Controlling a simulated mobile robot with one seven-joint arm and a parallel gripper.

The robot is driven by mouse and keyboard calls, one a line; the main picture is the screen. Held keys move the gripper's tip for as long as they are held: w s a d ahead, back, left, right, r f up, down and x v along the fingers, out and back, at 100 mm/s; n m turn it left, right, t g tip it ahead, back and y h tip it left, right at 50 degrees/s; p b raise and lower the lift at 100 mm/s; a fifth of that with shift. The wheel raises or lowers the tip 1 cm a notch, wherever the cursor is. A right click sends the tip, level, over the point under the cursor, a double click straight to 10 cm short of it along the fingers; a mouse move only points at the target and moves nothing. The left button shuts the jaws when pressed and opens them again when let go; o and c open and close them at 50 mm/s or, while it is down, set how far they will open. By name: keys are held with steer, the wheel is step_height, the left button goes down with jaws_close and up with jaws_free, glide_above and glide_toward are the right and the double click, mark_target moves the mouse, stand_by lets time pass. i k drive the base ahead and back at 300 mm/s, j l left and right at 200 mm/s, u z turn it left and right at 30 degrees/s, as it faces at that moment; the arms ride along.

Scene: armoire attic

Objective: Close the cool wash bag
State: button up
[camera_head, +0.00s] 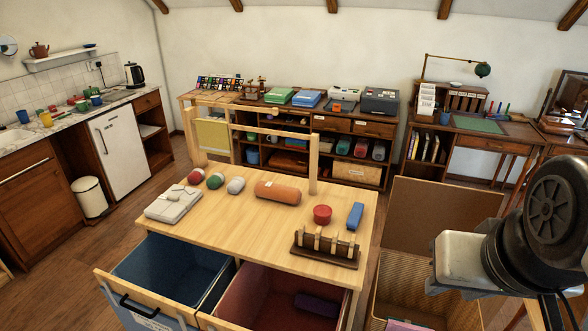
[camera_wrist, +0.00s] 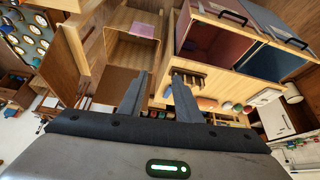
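A blue-lined bag (camera_head: 205,258) stands pulled out and open at the front left of the wooden table unit. It has a wooden front rail, a black handle (camera_head: 135,303) and a label too small to read; its colour suggests the cool wash bag. It also shows open in the wrist view (camera_wrist: 262,62). Beside it a red-lined bag (camera_head: 250,297) is also open, with a purple item (camera_head: 317,305) inside. My gripper (camera_wrist: 158,98) is open, with nothing between its fingers, apart from both bags. Its fingertips are not clear in the head view, where my arm is at the right.
The tabletop (camera_head: 240,220) holds several rolls, a red tin (camera_head: 322,214), a blue block (camera_head: 355,215), a folded grey cloth (camera_head: 173,204) and a pegged rack (camera_head: 325,248). An open wicker hamper (camera_head: 405,285) stands right of the table. Floor shows at the left.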

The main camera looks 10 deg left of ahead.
mark_target(163, 283)
steer(key=k+u, duration=0.1)
steer(key=u, duration=0.35)
steer(key=k+u, duration=0.15)
steer(key=u, duration=0.3)
steer(key=k+j+u, duration=0.1)
steer(key=u, duration=0.35)
steer(key=k+j+u, duration=0.1)
steer(key=u, duration=0.35)
steer(key=i+j, duration=0.75)
steer(key=i, duration=0.15)
steer(key=i+j+z, duration=0.6)
steer(key=z, duration=0.75)
